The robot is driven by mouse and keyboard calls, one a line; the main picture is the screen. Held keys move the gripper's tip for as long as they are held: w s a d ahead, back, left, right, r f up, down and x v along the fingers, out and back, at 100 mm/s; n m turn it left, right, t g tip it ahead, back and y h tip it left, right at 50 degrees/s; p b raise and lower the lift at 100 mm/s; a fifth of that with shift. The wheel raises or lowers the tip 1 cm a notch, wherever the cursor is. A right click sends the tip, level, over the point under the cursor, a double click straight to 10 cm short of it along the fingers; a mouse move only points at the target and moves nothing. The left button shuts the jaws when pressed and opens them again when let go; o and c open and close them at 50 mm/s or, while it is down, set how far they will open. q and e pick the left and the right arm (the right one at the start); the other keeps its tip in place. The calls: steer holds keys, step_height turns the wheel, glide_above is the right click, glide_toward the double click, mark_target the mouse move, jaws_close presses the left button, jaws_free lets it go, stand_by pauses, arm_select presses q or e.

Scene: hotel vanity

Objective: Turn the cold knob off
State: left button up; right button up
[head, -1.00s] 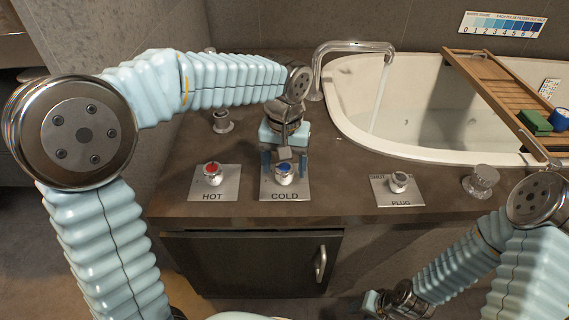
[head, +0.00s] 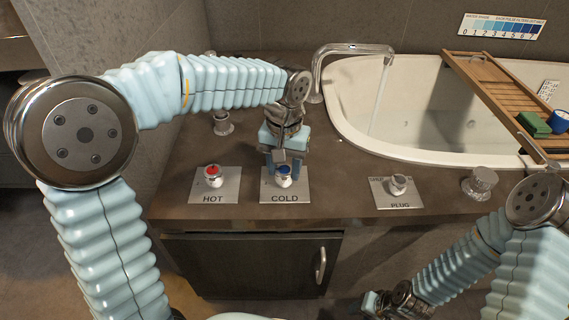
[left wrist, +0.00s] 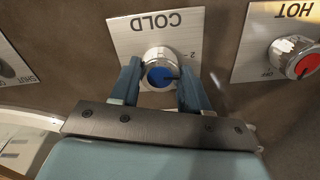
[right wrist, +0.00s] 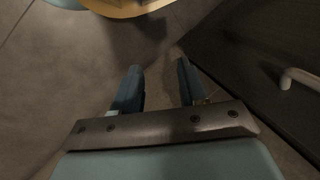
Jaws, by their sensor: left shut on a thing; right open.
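The cold knob (head: 284,172), silver with a blue cap, stands on a metal plate marked COLD (head: 284,197) on the vanity top. My left gripper (head: 283,165) reaches down over it, with its fingers on both sides of the knob. In the left wrist view the blue cap (left wrist: 161,76) sits between the two fingers, and the gripper is shut on it. The curved faucet (head: 352,48) hangs over the tub, with a thin, faint water stream (head: 379,95) below it. My right gripper (right wrist: 160,85) is open and empty, low over the floor.
The red-capped hot knob (head: 213,172) is left of the cold knob, and the plug knob (head: 398,184) is right. The tub (head: 390,150) is behind, with a wooden caddy (head: 490,85) across it. A cabinet handle (right wrist: 300,78) is near my right gripper.

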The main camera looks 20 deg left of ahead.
arm_select(q)
steer(key=m+p, duration=0.2)
steer(key=m, duration=0.2)
steer(key=shift+r, duration=0.15)
steer(key=m+p, duration=0.1)
steer(key=m, duration=0.3)
steer(key=shift+m+p, duration=0.35)
steer(key=shift+m, duration=0.05)
steer(key=m+p, duration=0.1)
steer(key=m, duration=0.2)
steer(key=shift+m, duration=0.3)
steer(key=shift+m+p, duration=1)
steer(key=shift+m, duration=1)
arm_select(e)
step_height(320, 180, up, 7)
steer(key=a, duration=0.1)
steer(key=shift+s+a, duration=0.35)
arm_select(q)
steer(key=shift+m, duration=0.3)
steer(key=o, duration=1.1)
steer(key=shift+c, duration=0.2)
